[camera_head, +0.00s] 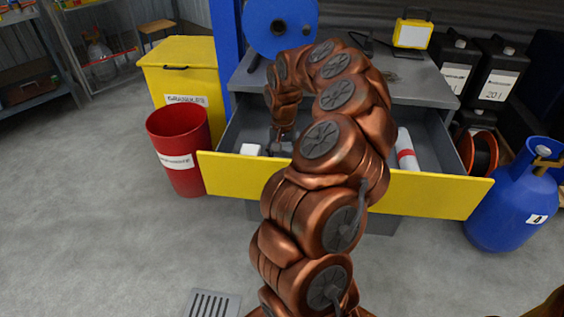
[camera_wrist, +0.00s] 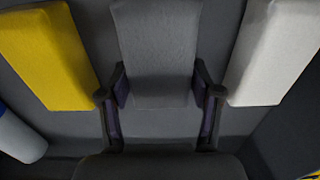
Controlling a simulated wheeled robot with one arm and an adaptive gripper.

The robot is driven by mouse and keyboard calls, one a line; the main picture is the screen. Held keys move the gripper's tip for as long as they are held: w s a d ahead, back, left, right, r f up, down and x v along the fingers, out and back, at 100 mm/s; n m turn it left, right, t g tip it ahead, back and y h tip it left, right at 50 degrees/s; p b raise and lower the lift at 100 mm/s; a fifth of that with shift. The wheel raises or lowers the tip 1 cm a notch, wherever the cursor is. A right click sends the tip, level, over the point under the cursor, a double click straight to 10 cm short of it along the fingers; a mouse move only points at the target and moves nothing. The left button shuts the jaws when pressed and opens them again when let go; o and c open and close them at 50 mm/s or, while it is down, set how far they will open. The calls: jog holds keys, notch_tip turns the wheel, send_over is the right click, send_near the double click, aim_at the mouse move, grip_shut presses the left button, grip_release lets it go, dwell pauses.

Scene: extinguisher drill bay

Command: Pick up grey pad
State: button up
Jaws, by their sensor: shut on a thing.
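The grey pad (camera_wrist: 157,50) is a textured block at the top middle of the wrist view. My gripper (camera_wrist: 160,88) is shut on it, one finger against each side near its near end. The pad appears low in the open drawer; I cannot tell whether it is clear of the drawer floor. In the head view my gripper (camera_head: 282,142) points down into the drawer (camera_head: 350,181), and my arm hides most of that spot.
A yellow pad (camera_wrist: 47,55) lies left of the grey pad and a white pad (camera_wrist: 275,52) lies right. A white roll with a red band (camera_head: 405,150) lies in the drawer's right side. A red bin (camera_head: 178,150) and a blue gas cylinder (camera_head: 515,205) flank the drawer.

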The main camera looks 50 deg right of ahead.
aim_at(283, 154)
notch_tip(283, 154, up, 10)
jog(key=shift+p, duration=0.6)
